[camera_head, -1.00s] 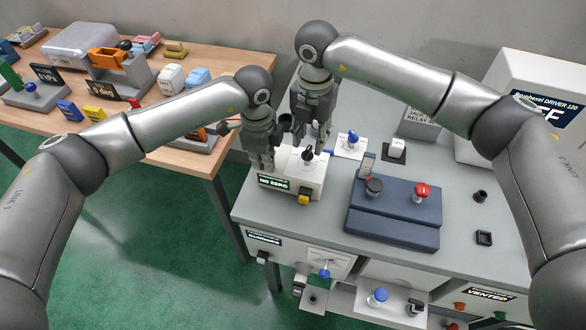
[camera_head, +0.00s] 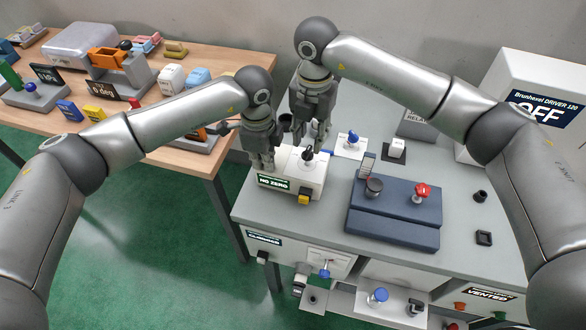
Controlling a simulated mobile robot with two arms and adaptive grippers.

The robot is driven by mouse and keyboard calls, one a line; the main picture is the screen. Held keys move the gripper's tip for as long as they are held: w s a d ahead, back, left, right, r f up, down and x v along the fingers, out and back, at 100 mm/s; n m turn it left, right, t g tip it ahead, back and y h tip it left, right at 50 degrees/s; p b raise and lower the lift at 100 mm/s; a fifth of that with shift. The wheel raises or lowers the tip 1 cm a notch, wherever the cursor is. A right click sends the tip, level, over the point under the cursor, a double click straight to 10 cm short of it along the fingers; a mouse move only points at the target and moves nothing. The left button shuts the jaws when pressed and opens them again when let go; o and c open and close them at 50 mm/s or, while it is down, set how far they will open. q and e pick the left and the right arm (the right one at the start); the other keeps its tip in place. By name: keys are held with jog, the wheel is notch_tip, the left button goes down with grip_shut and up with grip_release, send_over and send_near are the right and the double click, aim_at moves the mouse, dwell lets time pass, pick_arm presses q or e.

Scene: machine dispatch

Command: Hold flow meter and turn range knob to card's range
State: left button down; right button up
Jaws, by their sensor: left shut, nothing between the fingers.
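A white box with a "NO ZERO" display (camera_head: 274,182), which looks like the flow meter, stands at the left front of the grey bench. A black knob (camera_head: 307,156) is on its top, and a yellow part (camera_head: 304,199) is at its front right. My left gripper (camera_head: 262,164) is shut and empty, pointing down at the box's left end; whether it touches is unclear. My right gripper (camera_head: 312,146) points down just above and behind the black knob. Its fingers partly overlap, so its opening and any contact are unclear. I cannot pick out a range card.
A dark blue block (camera_head: 393,232) with a grey and a red knob (camera_head: 421,191) lies to the right. A blue-knobbed white plate (camera_head: 350,145) stands behind. A white "OFF" driver box (camera_head: 545,100) is back right. A wooden table (camera_head: 140,145) with several items is left.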

aim_at(309, 148)
jog(key=shift+f, duration=1.7)
grip_shut()
